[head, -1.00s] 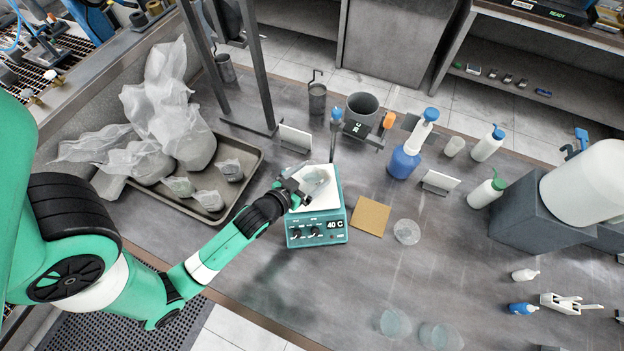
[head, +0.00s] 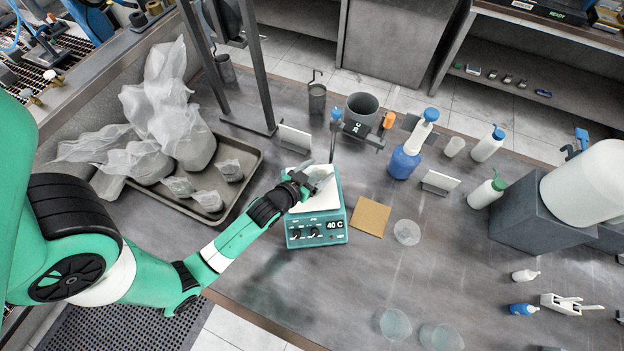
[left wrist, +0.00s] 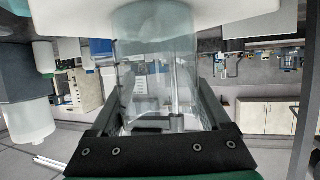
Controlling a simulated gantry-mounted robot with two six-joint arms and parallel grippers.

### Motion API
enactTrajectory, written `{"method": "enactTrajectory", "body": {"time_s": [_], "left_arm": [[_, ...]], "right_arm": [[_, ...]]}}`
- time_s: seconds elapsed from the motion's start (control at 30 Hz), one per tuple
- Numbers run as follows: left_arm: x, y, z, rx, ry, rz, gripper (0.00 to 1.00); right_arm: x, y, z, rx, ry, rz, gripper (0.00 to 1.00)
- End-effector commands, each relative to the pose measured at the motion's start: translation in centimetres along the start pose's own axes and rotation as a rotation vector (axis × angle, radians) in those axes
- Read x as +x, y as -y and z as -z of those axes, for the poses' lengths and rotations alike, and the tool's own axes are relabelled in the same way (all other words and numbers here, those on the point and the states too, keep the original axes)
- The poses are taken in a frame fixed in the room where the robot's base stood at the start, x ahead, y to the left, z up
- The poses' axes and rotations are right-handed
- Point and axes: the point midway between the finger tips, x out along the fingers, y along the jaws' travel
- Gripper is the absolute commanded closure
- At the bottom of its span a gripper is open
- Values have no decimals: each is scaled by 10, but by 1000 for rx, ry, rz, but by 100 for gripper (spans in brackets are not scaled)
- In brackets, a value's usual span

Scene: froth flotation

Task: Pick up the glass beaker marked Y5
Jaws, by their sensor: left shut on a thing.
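My left gripper (head: 322,180) is over the white top of the teal hot plate (head: 318,232), whose front reads 40 C. In the left wrist view, a clear glass beaker (left wrist: 155,62) stands between my two fingers, and the gripper is shut on it. One end of the beaker is against or very close to the white plate (left wrist: 215,14); I cannot tell if they touch. In the head view the gripper mostly hides the beaker. No Y5 mark is readable. My right gripper is not in view.
A tray (head: 225,205) with bagged samples lies left of the hot plate. A thin rod stands just behind the plate. A tan square pad (head: 371,216) and a clear round dish (head: 407,232) lie to the right.

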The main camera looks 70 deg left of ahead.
Motion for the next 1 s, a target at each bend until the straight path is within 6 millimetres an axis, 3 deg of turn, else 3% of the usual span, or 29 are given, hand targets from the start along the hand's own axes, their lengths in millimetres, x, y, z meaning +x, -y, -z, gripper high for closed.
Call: {"method": "enactTrajectory", "body": {"time_s": [0.33,0.6,0.87,1.0], "left_arm": [[-2,0,6,0,-3,0,99],[-12,0,30,-1,-5,0,99],[-49,-20,54,3,-4,-5,99],[-78,-34,72,3,-5,-7,99]], "right_arm": [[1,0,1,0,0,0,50],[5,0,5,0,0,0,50],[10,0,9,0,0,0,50],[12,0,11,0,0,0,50]]}}
